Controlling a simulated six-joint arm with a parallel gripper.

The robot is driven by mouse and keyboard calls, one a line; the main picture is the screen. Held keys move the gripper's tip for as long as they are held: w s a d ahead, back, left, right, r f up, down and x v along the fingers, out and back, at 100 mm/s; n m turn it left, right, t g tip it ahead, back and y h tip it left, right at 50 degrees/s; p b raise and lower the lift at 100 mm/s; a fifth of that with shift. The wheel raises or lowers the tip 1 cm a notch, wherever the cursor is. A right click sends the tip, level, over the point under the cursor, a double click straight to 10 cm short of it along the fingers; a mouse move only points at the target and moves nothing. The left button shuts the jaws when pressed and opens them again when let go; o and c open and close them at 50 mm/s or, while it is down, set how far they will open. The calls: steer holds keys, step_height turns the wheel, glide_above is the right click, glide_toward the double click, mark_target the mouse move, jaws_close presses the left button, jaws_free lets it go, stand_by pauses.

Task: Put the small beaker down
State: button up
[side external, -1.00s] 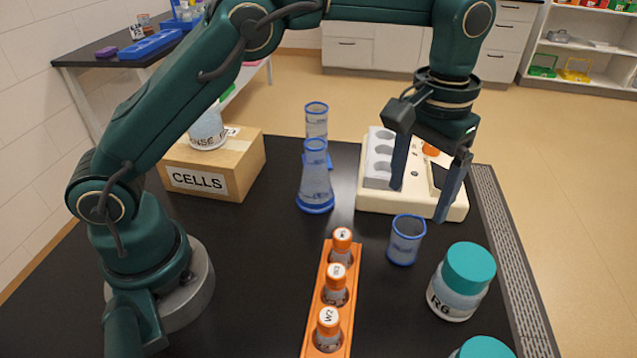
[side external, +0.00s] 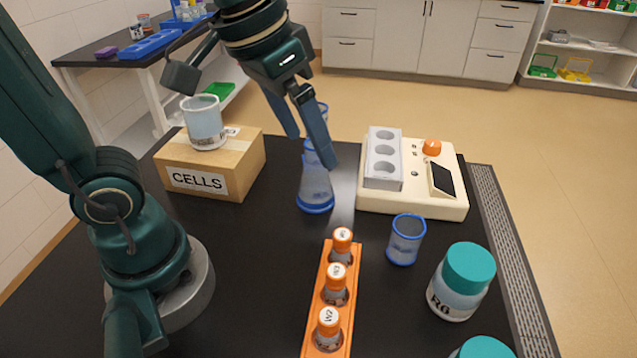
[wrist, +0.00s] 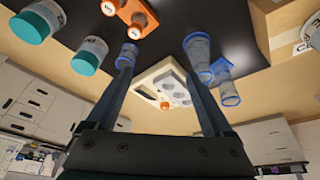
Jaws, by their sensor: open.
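The small beaker (side external: 405,240), clear with a blue rim, stands upright on the black bench top, right of the orange rack. It also shows in the wrist view (wrist: 128,55), near the left finger's tip. My gripper (side external: 312,152) is open and empty, its fingers pointing down above and in front of the blue-based conical flask (side external: 315,188) in the side view. It is up and to the left of the beaker, well apart from it. In the wrist view both fingers of my gripper (wrist: 163,75) are spread with nothing between them.
An orange rack (side external: 342,297) holds several capped vials. A cream device (side external: 435,205) stands behind the beaker, and a teal-capped jar (side external: 458,283) to its right. A labelled beaker (side external: 204,122) sits on the CELLS box (side external: 212,170). A cylinder behind the flask is partly hidden.

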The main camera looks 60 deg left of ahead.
steer(key=s+a+f+t, duration=0.1)
steer(key=s+a+f, duration=0.1)
steer(key=s, duration=0.3)
steer(key=shift+s+f+t, duration=0.3)
steer(key=shift+s+f, duration=0.05)
steer(key=shift+f, duration=0.5)
